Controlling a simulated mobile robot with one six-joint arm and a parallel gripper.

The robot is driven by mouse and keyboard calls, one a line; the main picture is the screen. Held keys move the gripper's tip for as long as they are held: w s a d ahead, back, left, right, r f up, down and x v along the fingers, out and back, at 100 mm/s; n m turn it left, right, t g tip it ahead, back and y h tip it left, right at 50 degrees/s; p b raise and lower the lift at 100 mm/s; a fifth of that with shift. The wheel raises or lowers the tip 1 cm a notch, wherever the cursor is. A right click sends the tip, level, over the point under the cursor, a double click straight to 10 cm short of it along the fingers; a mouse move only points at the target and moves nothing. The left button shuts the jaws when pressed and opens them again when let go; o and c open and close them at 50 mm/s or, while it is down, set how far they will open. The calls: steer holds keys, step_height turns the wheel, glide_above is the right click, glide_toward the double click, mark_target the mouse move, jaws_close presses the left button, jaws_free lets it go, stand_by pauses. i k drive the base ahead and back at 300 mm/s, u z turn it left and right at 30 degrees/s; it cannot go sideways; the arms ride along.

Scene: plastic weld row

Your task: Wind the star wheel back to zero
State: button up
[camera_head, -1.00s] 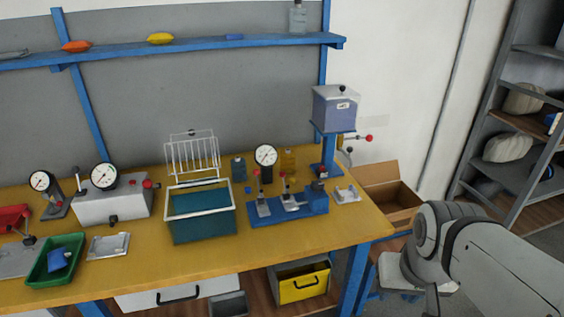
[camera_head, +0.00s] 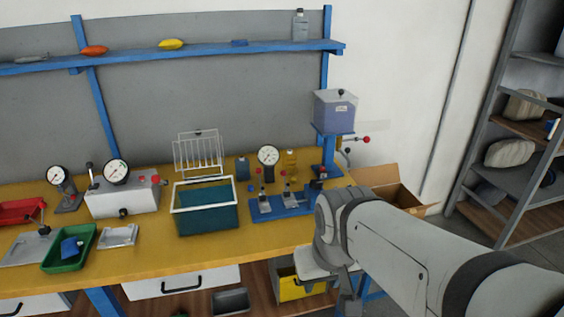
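I cannot make out a clear star wheel at this size. A red ball-ended handle (camera_head: 366,140) sticks out to the right of the blue stand that carries a grey-violet box (camera_head: 335,111). A grey gauge box (camera_head: 122,197) on the left of the bench has a small red knob (camera_head: 155,179) and a round dial (camera_head: 116,171). My arm enters from the lower right, its bend in front of the bench's right end. What seems to be my gripper (camera_head: 349,304) hangs below the bend, dark, small and clear of these things; its fingers are not distinct.
The yellow bench (camera_head: 250,237) holds a teal tank (camera_head: 207,212), a blue fixture (camera_head: 278,207), a dial gauge (camera_head: 268,156) and a green tray (camera_head: 69,246). A cardboard box (camera_head: 393,185) stands right of the bench. A shelf rack (camera_head: 520,165) is at far right.

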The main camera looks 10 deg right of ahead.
mark_target(316, 184)
steer(key=z, duration=0.05)
steer(key=i, duration=1)
steer(key=u, duration=0.05)
